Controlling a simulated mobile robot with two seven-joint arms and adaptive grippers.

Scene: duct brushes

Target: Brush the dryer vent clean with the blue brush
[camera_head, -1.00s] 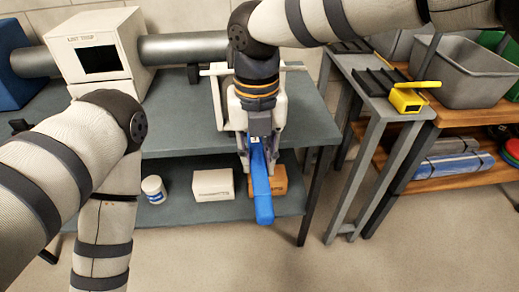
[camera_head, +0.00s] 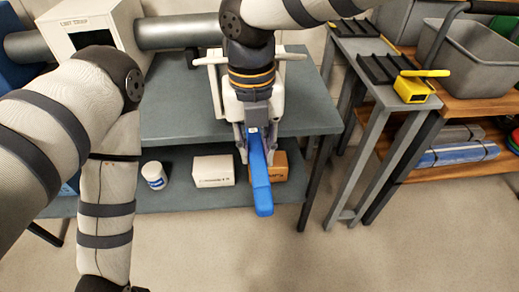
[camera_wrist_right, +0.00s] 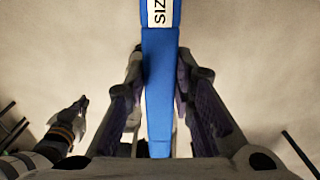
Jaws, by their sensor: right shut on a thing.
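My right gripper (camera_head: 257,130) is shut on the handle of a blue brush (camera_head: 260,183), in the middle of the head view. The blue length slants down in front of the bench. In the right wrist view the blue handle (camera_wrist_right: 158,70) runs between the fingers and bears a white label. I cannot see bristles. A white box labelled "LINT TRAP" (camera_head: 78,22) with a dark square opening stands on the bench at upper left, joined to a grey duct (camera_head: 180,32). My left gripper (camera_wrist_right: 75,122) shows small in the right wrist view; its jaws are unclear.
The grey bench (camera_head: 180,105) has a lower shelf with a white tub (camera_head: 154,175), a white box (camera_head: 213,171) and a brown box (camera_head: 281,167). A yellow tool (camera_head: 412,90) and grey bin (camera_head: 465,60) are at right. Floor in front is clear.

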